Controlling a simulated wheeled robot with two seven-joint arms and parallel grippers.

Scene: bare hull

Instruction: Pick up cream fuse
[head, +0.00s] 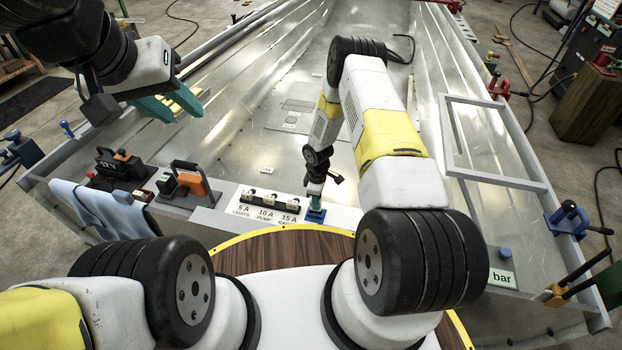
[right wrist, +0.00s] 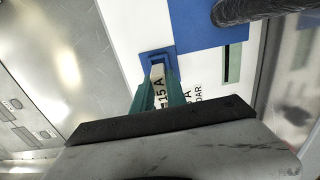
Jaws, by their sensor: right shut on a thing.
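The cream fuse (right wrist: 157,72) shows as a small pale block between my right gripper's teal fingers in the right wrist view. My right gripper (right wrist: 158,88) is shut on it, with the fingertips at a small blue holder (right wrist: 146,56). I cannot tell whether the fuse touches the holder. In the head view my right gripper (head: 315,203) points down at the blue holder (head: 316,215), right of the fuse labels, and the fuse is hidden there. My left gripper (head: 170,106) is open and empty, raised over the left side of the hull.
A white panel (head: 262,212) marked 5 A, 10 A and 15 A carries several dark fuse holders (head: 270,197). The hull floor (head: 262,130) beyond is mostly clear.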

